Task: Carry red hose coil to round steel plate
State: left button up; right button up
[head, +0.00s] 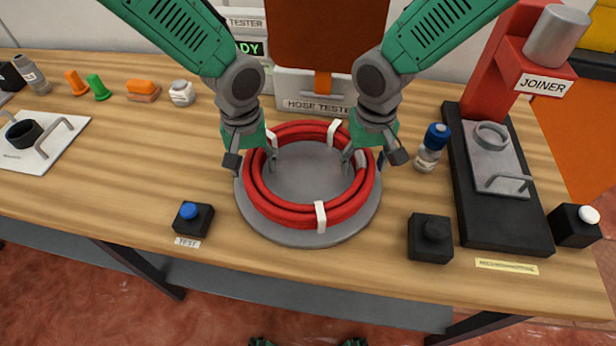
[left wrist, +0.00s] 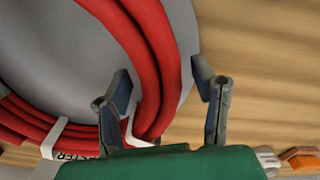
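The red hose coil (head: 313,216), bound with white ties, lies flat on the round steel plate (head: 305,237) and looks roughly centred on it. My left gripper (head: 252,163) is at the coil's left side, one finger inside the ring and one outside. In the left wrist view its fingers (left wrist: 162,92) stand apart on either side of the red hose (left wrist: 153,60), with a clear gap on the outer side. My right gripper (head: 370,160) is at the coil's right side, its fingers also spread, one inside and one outside. Contact at the right fingers is hard to see.
The hose tester (head: 315,105) stands behind the plate. A blue-capped bottle (head: 432,147) and the joiner (head: 500,190) are to the right. A black block (head: 429,238) and the blue test button (head: 192,217) flank the plate in front.

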pick_arm(q)
jog(key=shift+r, duration=0.1)
notch_tip(320, 180, up, 11)
jog(key=shift+r, duration=0.35)
pick_arm(e)
jog(key=shift+r, duration=0.15)
notch_tip(320, 180, up, 12)
dwell(0.4)
pick_arm(q)
jog(key=shift+r, duration=0.1)
